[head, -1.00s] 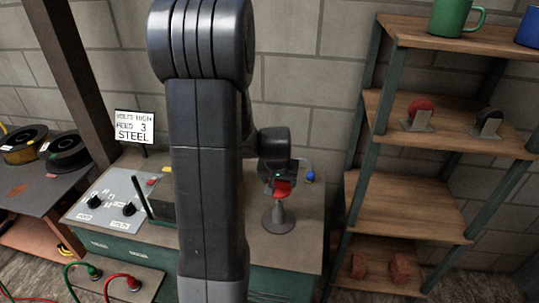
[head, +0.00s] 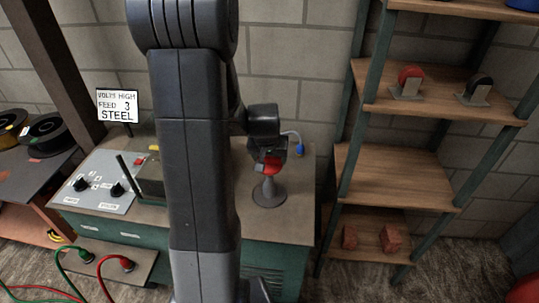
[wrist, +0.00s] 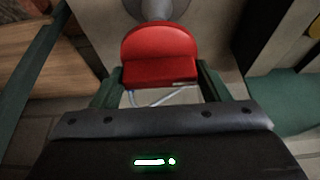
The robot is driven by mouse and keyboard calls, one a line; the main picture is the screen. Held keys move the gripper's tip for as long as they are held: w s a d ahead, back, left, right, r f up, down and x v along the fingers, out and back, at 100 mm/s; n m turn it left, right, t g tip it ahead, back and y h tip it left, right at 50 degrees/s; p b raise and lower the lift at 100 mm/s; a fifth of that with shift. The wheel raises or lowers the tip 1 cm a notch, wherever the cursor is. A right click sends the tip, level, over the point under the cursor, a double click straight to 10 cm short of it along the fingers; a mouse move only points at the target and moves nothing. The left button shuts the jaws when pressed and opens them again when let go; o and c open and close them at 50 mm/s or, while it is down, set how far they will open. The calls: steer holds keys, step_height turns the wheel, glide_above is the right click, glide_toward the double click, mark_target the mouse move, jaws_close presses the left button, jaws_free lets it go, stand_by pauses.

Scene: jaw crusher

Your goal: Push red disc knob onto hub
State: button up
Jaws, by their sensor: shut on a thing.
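The red disc knob (head: 270,166) is between the jaws of my gripper (head: 268,158) in the head view. It sits right at the top of a grey flared pedestal (head: 269,193) on the bench, which looks like the hub. In the wrist view the knob (wrist: 159,50) shows as a red half-round with a flat near face. The dark green fingers of my gripper (wrist: 158,82) stand at either side of its near edge. Part of the grey pedestal (wrist: 157,8) shows beyond it. I cannot tell whether the knob is seated on the pedestal or only touching it.
Behind the pedestal is a blue-tipped lever (head: 299,148). A control panel (head: 100,182) and a sign (head: 117,105) stand left. A wooden shelf unit (head: 398,178) at right holds a red disc (head: 410,77) and a black disc (head: 479,86) on brackets.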

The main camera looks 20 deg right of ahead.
mark_target(269, 162)
steer(key=shift+f+b, duration=0.75)
steer(key=shift+f, duration=0.8)
steer(key=shift+b, duration=0.55)
stand_by(1.0)
steer(key=shift+f+b, duration=0.5)
steer(key=shift+f, duration=0.05)
steer(key=o, duration=1)
steer(key=shift+c, duration=0.2)
steer(key=v, duration=1.3)
steer(key=shift+r, duration=0.45)
steer(key=x, duration=1.3)
steer(key=shift+f, duration=0.15)
